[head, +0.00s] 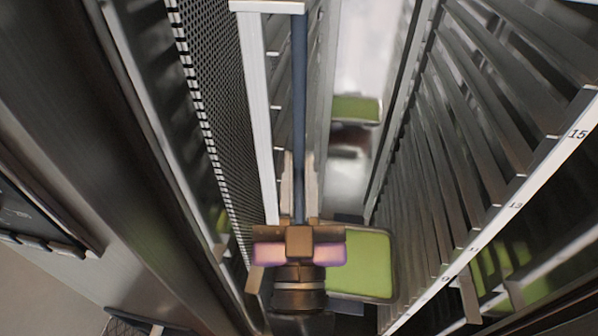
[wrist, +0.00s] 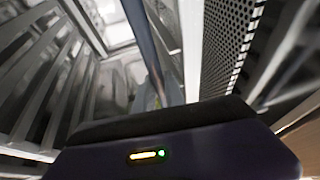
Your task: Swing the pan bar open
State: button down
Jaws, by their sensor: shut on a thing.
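The pan bar, a long dark blue bar (head: 299,90), runs down the middle of the head view beside a pale upright frame. My gripper (head: 299,172) has its two pale fingers on either side of the bar's lower part and is shut on it. In the wrist view the blue bar (wrist: 143,42) runs from the top edge down behind the dark gripper body. How the bar is hinged cannot be told.
A slatted rack with a numbered white rail (head: 540,170) stands close on the right. A perforated panel (head: 215,75) stands close on the left. A green-topped tray (head: 365,265) lies beside my wrist, and another green one (head: 357,108) is farther back. The gap is narrow.

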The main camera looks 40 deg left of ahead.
jog(key=shift+s+d+f+m+t+h+b, duration=0.15)
jog(key=shift+m+t+h+b, duration=0.25)
jog(key=shift+b, duration=0.6)
jog(key=shift+s+a+f+m+t+h+b, duration=0.15)
jog(key=shift+t+h+b, duration=0.25)
jog(key=shift+b, duration=0.55)
jog(key=shift+s+d+f+m+t+h+b, duration=0.15)
jog(key=shift+m+t+h+b, duration=0.3)
jog(key=shift+b, duration=0.55)
jog(key=m+h+b, duration=0.1)
jog(key=h+b, duration=0.1)
jog(key=t+h+b, duration=0.1)
jog(key=b, duration=0.2)
jog(key=shift+s+d+r+m+t+h, duration=0.15)
jog(key=shift+s+d+m+t+h, duration=0.1)
jog(key=shift+s+m+h, duration=0.15)
jog(key=m+h+b, duration=0.1)
jog(key=h+b, duration=0.1)
jog(key=h, duration=0.1)
jog(key=s+m+t+h+b, duration=0.1)
jog(key=m+h+b, duration=0.1)
jog(key=h+b, duration=0.1)
jog(key=shift+s+d+r, duration=0.1)
jog(key=shift+r, duration=0.05)
jog(key=shift+s+d+r+m+t+h+b, duration=0.1)
jog(key=shift+s+m+t+h+b, duration=0.1)
jog(key=shift+m+h+b, duration=0.5)
jog(key=shift+s+r+m+t+h+b, duration=0.1)
jog(key=shift+s+m+h+b, duration=0.15)
jog(key=shift+h, duration=0.8)
